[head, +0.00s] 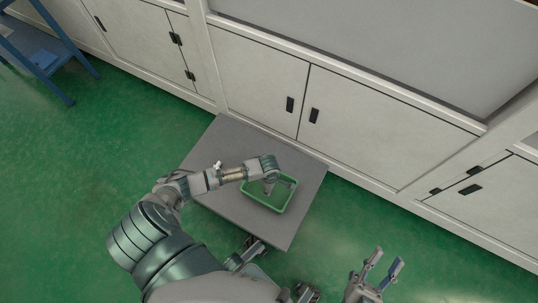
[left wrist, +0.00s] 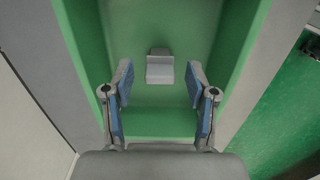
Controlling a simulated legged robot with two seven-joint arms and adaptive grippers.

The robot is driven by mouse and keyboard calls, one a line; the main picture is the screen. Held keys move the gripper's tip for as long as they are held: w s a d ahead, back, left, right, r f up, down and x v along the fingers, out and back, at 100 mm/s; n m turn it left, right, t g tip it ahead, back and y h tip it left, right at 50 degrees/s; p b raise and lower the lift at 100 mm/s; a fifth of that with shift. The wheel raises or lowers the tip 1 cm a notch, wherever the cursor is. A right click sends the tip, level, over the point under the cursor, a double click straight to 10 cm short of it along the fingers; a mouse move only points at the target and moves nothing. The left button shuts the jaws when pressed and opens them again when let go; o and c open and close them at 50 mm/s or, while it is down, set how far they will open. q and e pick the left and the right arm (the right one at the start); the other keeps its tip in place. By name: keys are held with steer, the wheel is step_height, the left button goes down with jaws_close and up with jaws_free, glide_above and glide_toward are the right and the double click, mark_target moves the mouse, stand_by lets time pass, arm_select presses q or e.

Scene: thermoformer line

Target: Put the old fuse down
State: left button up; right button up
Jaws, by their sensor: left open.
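A small grey block, which looks like the old fuse (left wrist: 159,67), lies on the floor of a green tray (left wrist: 238,62) in the left wrist view. My left gripper (left wrist: 159,86) is open above the tray, with its two blue-padded fingers apart on either side of the block and nothing between the pads. In the head view my left gripper (head: 271,184) reaches down into the green tray (head: 287,203) and hides much of its inside. My right gripper (head: 384,265) is open and empty, low at the right, away from the tray.
The tray stands on a grey tabletop (head: 228,143) beside pale machine cabinets (head: 250,75) with black handles. The green floor (head: 70,180) is bare at the left. A blue frame (head: 48,55) stands at the upper left.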

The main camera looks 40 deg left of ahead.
arm_select(q)
steer(key=r+p, duration=0.1)
steer(key=r, duration=0.1)
steer(key=a+r+p, duration=0.1)
steer(key=r, duration=0.2)
steer(key=r+p, duration=0.1)
steer(key=r, duration=0.1)
steer(key=shift+a+r, duration=0.15)
steer(key=shift+r, duration=0.15)
steer(key=s+d+r+m+t+h+p, duration=0.2)
steer(key=d+r+m+t+h, duration=0.35)
steer(key=d+m, duration=0.75)
steer(key=s+a+r+m+t+y, duration=0.1)
steer(key=r+m+t, duration=0.8)
steer(key=r, duration=1)
steer(key=shift+s+a+m+y, duration=0.15)
steer(key=shift+s+m+y, duration=0.35)
steer(key=shift+s+y, duration=0.5)
arm_select(e)
step_height(320, 180, down, 11)
steer(key=w+g+h, duration=0.1)
steer(key=g+h, duration=0.1)
steer(key=g, duration=0.7)
steer(key=shift+n+g, duration=0.3)
steer(key=shift+n, duration=0.1)
arm_select(q)
steer(key=shift+s, duration=0.15)
arm_select(e)
steer(key=shift+r, duration=0.1)
